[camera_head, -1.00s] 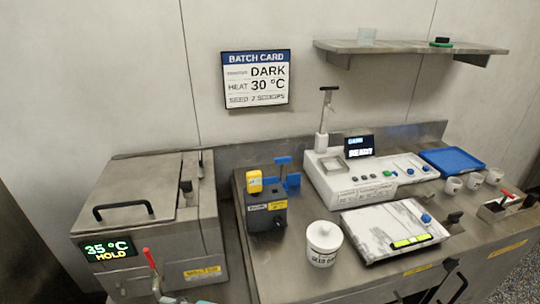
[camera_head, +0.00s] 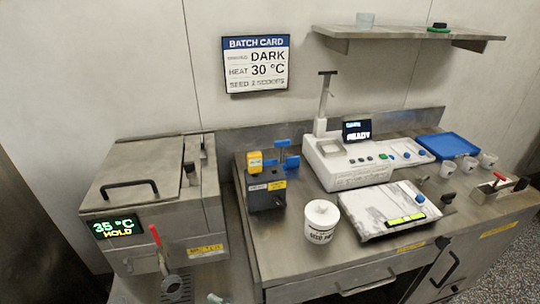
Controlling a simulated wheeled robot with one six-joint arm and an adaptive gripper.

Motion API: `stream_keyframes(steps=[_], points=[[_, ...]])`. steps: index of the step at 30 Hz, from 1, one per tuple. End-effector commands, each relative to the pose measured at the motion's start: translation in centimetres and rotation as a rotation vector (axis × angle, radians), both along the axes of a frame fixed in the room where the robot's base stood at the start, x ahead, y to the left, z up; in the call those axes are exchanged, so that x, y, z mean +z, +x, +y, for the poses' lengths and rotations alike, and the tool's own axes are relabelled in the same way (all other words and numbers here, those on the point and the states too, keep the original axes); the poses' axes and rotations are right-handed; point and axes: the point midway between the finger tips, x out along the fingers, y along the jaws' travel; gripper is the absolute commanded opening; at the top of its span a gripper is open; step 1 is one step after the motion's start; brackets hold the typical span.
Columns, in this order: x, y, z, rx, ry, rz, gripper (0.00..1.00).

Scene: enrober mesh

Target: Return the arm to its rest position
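My gripper and arm do not show in the head view, so the arm's pose and the gripper's state cannot be seen. The melting unit (camera_head: 165,225) stands at the left, its lid closed, its display (camera_head: 115,227) reading 35 °C HOLD. The batch card (camera_head: 256,64) on the wall reads DARK, HEAT 30 °C, SEED 2 SCOOPS. A white lidded seed pot (camera_head: 321,222) stands upright on the bench.
A shelf (camera_head: 410,36) overhangs the back. Door handles project at the bench front.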

Motion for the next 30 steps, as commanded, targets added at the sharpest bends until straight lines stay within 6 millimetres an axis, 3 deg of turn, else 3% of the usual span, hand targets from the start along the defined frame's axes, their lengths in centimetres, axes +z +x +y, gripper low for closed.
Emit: stream_keyframes(steps=[8, 15, 23, 30], points=[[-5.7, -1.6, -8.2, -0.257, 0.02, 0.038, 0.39], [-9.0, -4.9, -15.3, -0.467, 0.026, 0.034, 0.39], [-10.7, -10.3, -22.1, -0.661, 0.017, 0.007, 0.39], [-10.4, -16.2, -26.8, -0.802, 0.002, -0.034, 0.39]])
